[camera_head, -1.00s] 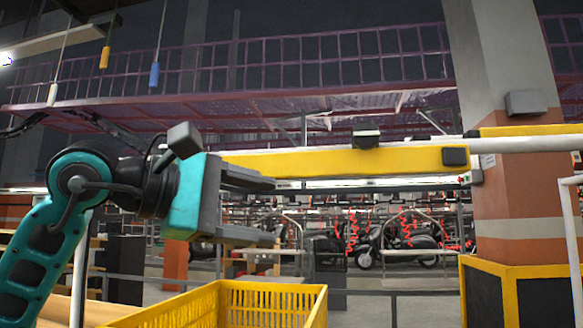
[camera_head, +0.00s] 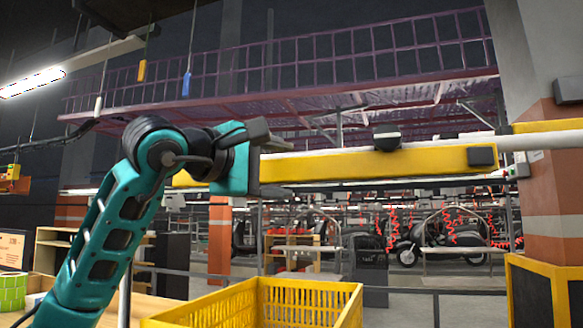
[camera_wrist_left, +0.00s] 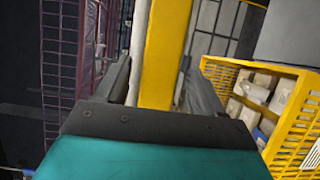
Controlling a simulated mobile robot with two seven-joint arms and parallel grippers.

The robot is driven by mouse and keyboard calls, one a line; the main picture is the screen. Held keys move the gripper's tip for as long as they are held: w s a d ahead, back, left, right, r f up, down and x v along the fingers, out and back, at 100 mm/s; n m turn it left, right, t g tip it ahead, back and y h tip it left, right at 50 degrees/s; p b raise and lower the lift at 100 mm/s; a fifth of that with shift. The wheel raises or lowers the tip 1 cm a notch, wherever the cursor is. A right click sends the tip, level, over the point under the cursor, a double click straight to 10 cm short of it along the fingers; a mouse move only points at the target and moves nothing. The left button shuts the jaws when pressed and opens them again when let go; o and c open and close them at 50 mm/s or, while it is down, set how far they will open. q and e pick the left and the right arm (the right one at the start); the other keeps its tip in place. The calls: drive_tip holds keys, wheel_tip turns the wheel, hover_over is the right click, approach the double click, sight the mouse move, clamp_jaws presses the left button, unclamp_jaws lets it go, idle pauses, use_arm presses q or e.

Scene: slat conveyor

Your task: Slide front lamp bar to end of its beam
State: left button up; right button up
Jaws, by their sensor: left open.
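A long yellow beam (camera_head: 400,163) runs across the head view, with a black block (camera_head: 482,155) near its right end and a dark fitting (camera_head: 387,141) on top. A thin, pale, lit strip (camera_head: 400,183) shows along its lower side; I cannot tell for sure whether this is the front lamp bar. My right gripper is out of view.
A yellow slatted crate (camera_head: 300,290) stands below the beam; in the left wrist view it holds several pale boxes (camera_wrist_left: 255,92). A pillar (camera_head: 550,200) stands at the right. Another lit lamp (camera_head: 32,82) hangs at upper left. Scooters (camera_head: 430,240) stand far behind.

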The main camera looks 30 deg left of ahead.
use_arm(q)
drive_tip(key=shift+w+d, duration=0.15)
drive_tip(key=shift+w, duration=0.7)
drive_tip(key=shift+w+d, duration=0.1)
drive_tip(key=shift+w, duration=0.75)
clamp_jaws()
